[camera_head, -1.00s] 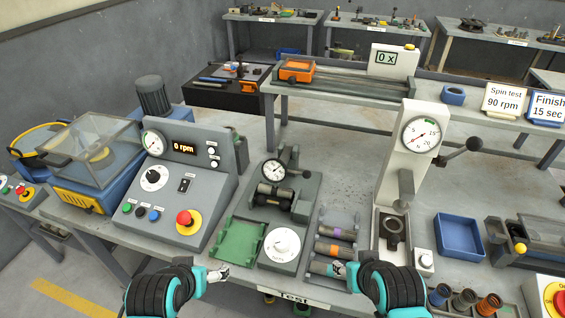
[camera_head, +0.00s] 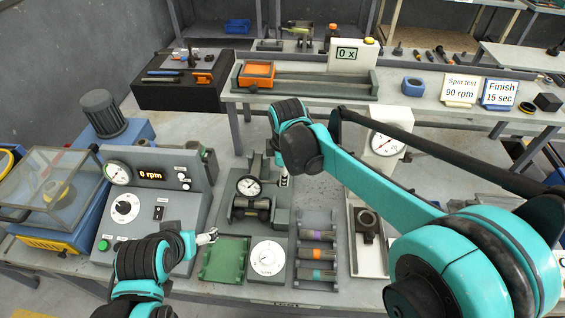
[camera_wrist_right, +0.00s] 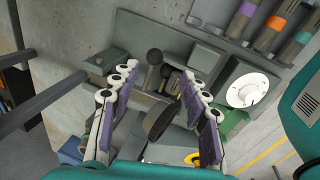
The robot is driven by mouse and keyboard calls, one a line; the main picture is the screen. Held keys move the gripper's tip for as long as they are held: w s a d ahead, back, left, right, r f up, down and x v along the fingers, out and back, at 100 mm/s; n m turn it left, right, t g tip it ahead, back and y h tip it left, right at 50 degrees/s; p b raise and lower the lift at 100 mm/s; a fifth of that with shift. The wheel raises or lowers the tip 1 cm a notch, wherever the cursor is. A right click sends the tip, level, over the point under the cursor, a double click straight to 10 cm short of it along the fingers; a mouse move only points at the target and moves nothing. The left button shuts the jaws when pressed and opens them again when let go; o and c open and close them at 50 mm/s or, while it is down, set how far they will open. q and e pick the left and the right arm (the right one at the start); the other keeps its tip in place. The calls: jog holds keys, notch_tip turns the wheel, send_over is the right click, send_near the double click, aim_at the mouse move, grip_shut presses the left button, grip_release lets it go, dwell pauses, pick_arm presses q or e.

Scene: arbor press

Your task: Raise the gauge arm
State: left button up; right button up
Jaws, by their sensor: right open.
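The dial gauge (camera_head: 249,186) sits on a grey fixture (camera_head: 268,222) in the head view, its arm low. In the right wrist view a dark ball knob (camera_wrist_right: 154,57) on a short stem lies between the fingertips of my right gripper (camera_wrist_right: 155,76). The dark gauge disc (camera_wrist_right: 160,118) shows nearly edge-on between the fingers. My right gripper also shows in the head view (camera_head: 284,181), pointing down just right of the dial. It is open and holds nothing. My left gripper (camera_head: 207,237) is left of the green tray; its jaw state is unclear.
A green tray (camera_head: 226,260) and a white dial knob (camera_head: 268,258) are in front of the fixture. A rack with several banded cylinders (camera_head: 318,254) stands to its right, then the press (camera_head: 383,142), partly behind my right arm. A control box (camera_head: 148,205) stands left.

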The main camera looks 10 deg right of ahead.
jog(key=shift+n, duration=0.5)
jog(key=x, duration=0.2)
jog(key=b+x, duration=0.1)
jog(key=x, duration=0.2)
jog(key=b+x, duration=0.1)
jog(key=x, duration=0.2)
jog(key=shift+w+a, duration=0.3)
jog(key=shift+w, duration=0.1)
